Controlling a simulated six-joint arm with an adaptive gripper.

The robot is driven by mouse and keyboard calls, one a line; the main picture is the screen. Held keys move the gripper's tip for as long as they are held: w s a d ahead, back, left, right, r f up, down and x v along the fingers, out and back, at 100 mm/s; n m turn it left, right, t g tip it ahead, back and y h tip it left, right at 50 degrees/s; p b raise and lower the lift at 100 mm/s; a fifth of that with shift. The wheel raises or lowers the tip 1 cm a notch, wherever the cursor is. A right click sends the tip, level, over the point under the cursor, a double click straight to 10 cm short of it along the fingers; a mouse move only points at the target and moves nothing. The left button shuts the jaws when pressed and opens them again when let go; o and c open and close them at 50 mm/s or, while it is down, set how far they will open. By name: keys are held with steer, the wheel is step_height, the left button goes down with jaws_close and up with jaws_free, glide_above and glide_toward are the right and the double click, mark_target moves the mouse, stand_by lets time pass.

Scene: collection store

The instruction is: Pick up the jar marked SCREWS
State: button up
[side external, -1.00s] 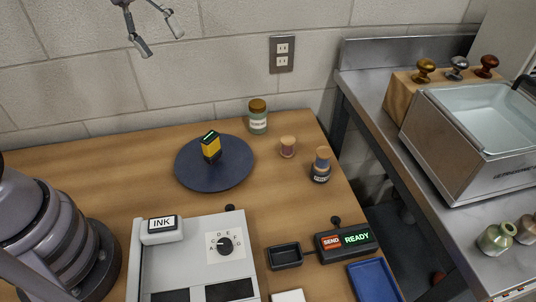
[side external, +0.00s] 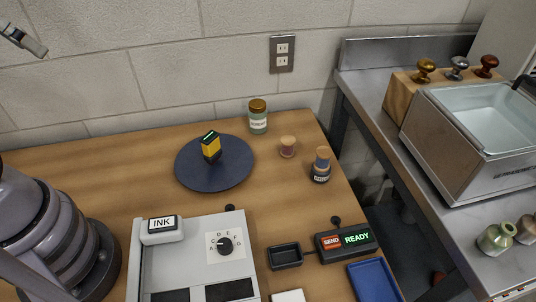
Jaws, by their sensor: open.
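A green jar (side external: 258,122) with a brown lid and a pale label stands upright at the back of the wooden table. A dark jar (side external: 320,170) with a cork-coloured top and a label stands further right, near the table's right edge. A small reddish jar (side external: 288,148) with a cork-coloured top stands between them. The label words are too small to read, so I cannot tell which jar is marked SCREWS. My gripper (side external: 27,42) is partly in view at the top left edge, open, high above the table and far from the jars.
A dark round plate (side external: 190,178) holding a yellow-and-black device (side external: 211,149) lies left of the jars. A grey INK machine (side external: 190,262), a small black tray (side external: 285,257), a SEND/READY box (side external: 346,242) and a blue tray (side external: 372,281) are in front.

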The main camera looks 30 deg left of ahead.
stand_by(0.4)
steer(key=o, duration=0.4)
